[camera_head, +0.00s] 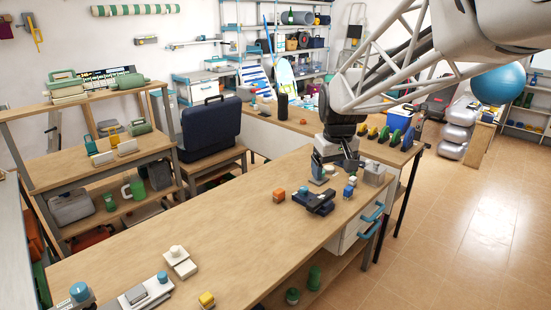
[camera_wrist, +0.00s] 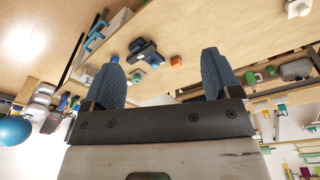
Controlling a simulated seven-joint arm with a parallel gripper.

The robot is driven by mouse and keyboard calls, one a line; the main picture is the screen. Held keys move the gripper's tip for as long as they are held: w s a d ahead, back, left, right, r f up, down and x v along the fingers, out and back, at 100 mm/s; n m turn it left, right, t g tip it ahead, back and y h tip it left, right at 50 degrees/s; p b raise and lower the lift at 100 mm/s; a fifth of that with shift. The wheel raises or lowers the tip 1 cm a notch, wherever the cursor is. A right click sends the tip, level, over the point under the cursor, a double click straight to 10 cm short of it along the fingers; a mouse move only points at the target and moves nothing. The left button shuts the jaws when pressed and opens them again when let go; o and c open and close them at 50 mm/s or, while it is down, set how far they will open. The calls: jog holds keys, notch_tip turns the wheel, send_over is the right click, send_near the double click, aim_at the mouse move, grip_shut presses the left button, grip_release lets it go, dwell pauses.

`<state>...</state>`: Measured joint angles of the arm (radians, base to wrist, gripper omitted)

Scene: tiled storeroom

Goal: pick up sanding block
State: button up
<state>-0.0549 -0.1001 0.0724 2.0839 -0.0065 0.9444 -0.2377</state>
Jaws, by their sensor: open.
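My gripper (camera_head: 335,172) is open, above the right part of the long wooden bench. In the wrist view its two blue ribbed fingers stand wide apart, with nothing held between the fingertips (camera_wrist: 161,56). I cannot tell for sure which item is the sanding block. A small orange block (camera_head: 277,195) lies on the bench left of my gripper; it also shows in the wrist view (camera_wrist: 176,61). A dark device (camera_head: 314,202) lies beside it, also in the wrist view (camera_wrist: 147,48). My gripper hides part of the bench behind it.
A white block with a knob (camera_head: 180,260), a grey tool (camera_head: 140,295) and a yellow block (camera_head: 207,299) sit at the near left. The bench middle (camera_head: 215,225) is clear. A dark case (camera_head: 210,125) stands behind.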

jog(key=w+a+f+n, duration=0.1)
jog(key=w+f, duration=0.1)
jog(key=w, duration=0.4)
jog(key=w+a+f, duration=0.2)
jog(key=w, duration=0.4)
jog(key=n+g, duration=0.2)
jog(key=n, duration=0.2)
send_over(279, 190)
jog(key=f, duration=2.5)
jog(key=shift+s+d+f, duration=0.1)
jog(key=shift+s+d, duration=0.1)
jog(key=shift+s, duration=0.2)
jog(key=shift+w+a+f+n, duration=0.15)
jog(key=shift+w+f+n, duration=0.2)
jog(key=shift+f, duration=0.2)
jog(key=shift+f, duration=0.1)
jog(key=shift+f, duration=1.2)
jog(key=shift+f, duration=0.1)
